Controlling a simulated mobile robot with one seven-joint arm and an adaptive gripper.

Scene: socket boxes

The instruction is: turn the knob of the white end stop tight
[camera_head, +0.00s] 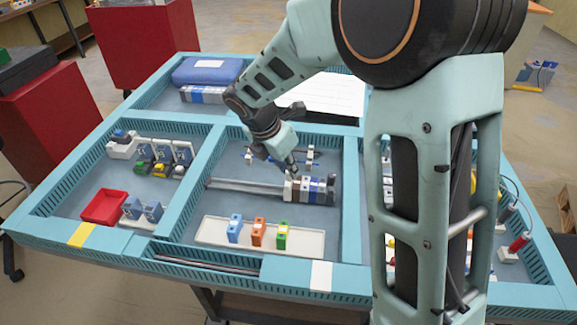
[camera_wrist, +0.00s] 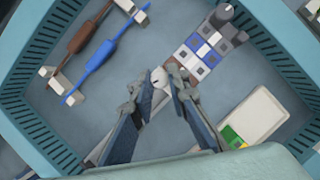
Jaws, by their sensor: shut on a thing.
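The white end stop (camera_head: 288,188) sits on the metal rail at the left end of a row of blocks. My gripper (camera_head: 291,170) reaches down onto it from above. In the wrist view, the white round knob (camera_wrist: 158,77) shows between the tips of my gripper (camera_wrist: 165,76). The fingers are shut on the knob, one on each side. The fingers hide much of the end stop's body, and how tight the knob is cannot be seen. The rail (camera_head: 240,186) runs left from the end stop.
Grey, white and blue blocks (camera_wrist: 205,47) stand on the rail close beside my fingertips. A white tray (camera_head: 213,233) with blue, orange and green modules lies in front. Teal compartment walls surround the area.

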